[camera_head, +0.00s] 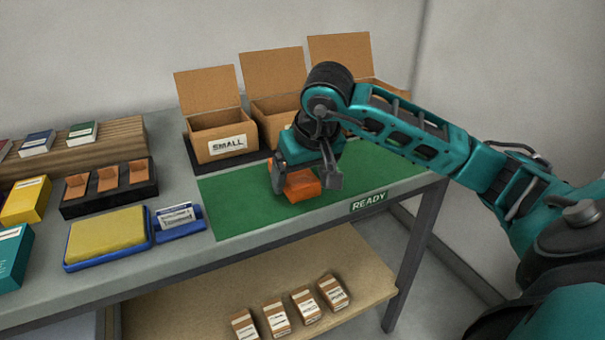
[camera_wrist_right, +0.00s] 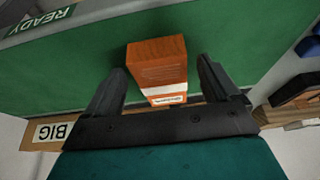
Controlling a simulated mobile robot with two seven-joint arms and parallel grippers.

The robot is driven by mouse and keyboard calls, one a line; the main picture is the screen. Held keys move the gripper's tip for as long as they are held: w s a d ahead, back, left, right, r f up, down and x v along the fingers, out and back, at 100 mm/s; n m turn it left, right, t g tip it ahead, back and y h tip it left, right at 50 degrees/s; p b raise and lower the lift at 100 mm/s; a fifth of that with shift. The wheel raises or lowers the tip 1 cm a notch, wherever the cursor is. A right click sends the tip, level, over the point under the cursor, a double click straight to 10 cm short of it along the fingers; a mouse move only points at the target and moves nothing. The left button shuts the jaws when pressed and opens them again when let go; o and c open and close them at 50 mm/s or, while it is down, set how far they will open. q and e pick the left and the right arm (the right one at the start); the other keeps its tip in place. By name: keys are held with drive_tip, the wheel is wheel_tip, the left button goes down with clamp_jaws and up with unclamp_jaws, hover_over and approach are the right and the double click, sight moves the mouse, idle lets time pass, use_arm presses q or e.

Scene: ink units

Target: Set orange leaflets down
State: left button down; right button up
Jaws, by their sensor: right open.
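The orange leaflets (camera_head: 302,190), a small orange block with a white label band, rest on the green mat (camera_head: 235,205) marked READY. In the right wrist view the orange leaflets (camera_wrist_right: 157,68) lie between the fingers, with a visible gap on each side. My right gripper (camera_head: 306,181) is open, pointing down, with one finger on either side of the leaflets. It also shows open in the right wrist view (camera_wrist_right: 161,72). My left gripper is not in view.
An open carton labelled SMALL (camera_head: 222,135) and two more open cartons stand behind the mat. A blue-edged yellow pad (camera_head: 107,235), a blue card holder (camera_head: 180,222) and a black tray (camera_head: 108,187) lie left. Several small packs (camera_head: 290,308) sit on the lower shelf.

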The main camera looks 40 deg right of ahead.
drive_tip(key=p+v, duration=0.2)
drive_tip(key=v, duration=0.9)
drive_tip(key=shift+s+r, duration=0.25)
drive_tip(key=shift+r, duration=0.1)
drive_tip(key=shift+a, duration=0.1)
